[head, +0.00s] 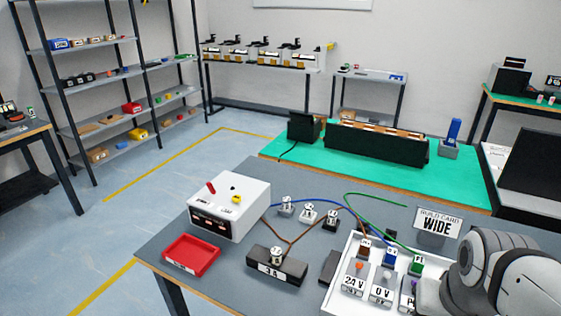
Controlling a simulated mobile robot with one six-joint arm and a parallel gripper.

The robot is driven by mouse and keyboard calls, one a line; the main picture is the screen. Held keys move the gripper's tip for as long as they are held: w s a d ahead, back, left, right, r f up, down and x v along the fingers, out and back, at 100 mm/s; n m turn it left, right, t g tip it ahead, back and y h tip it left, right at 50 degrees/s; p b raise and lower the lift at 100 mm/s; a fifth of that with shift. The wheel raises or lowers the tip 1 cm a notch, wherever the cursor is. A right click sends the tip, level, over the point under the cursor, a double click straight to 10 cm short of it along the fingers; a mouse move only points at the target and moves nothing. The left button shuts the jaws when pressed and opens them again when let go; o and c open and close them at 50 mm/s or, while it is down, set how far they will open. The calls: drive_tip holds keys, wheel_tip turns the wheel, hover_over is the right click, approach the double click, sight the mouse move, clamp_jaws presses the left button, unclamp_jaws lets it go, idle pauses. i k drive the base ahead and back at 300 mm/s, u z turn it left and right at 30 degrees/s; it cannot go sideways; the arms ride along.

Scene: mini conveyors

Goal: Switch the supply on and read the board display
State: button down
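A white supply box (229,207) stands at the left of the grey table (345,190). Its top carries a tilted red lever (211,188) and a small yellow part (236,198). Its front panel (213,225) is dark with small white marks, too small to read. A black block (276,267) in front has a label that looks like "3 A". At the right, a white tray (338,293) holds terminal blocks marked "24V" and "0V". I cannot make out a lit board display. My arm covers the lower right; my gripper does not show.
A red tray (191,254) lies at the table's front left. Small clamp-like parts (308,213) stand mid-table, with brown, blue and green wires. A "BUILD CARD WIDE" sign (437,223) stands by my arm. A green-topped bench (375,170) is behind.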

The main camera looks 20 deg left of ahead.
sight(210, 187)
drive_tip(key=z, duration=1.2)
drive_tip(key=k, duration=1.65)
drive_tip(key=u, duration=1.5)
drive_tip(key=i, duration=1.65)
drive_tip(key=u, duration=0.05)
